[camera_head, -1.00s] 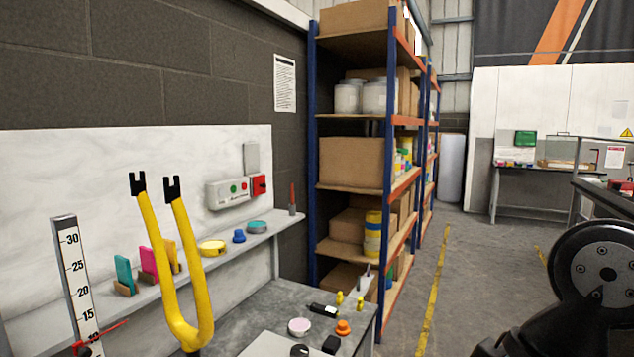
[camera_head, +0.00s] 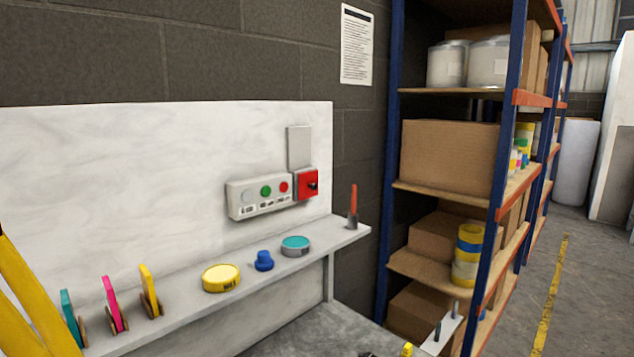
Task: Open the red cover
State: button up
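A red cover (camera_head: 307,184) with a dark spot at its middle sits at the right end of a pale control box (camera_head: 258,196) on the white wall panel. The box face carries a grey, a green and a red button above small labels. Whether the cover is shut or ajar cannot be told from here. A plain grey plate (camera_head: 299,147) is on the panel just above the cover. My gripper is not in view.
A shelf (camera_head: 340,238) below the box holds a red-handled tool (camera_head: 352,207), a teal tin (camera_head: 295,245), a blue knob-like item (camera_head: 263,261) and a yellow tin (camera_head: 221,277). A yellow frame (camera_head: 30,300) stands at the left. Tall racking (camera_head: 392,150) with boxes is at the right.

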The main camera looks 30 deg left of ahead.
aim_at(308, 181)
jog(key=u, duration=0.55)
jog(key=i, duration=1.2)
jog(key=u, duration=0.7)
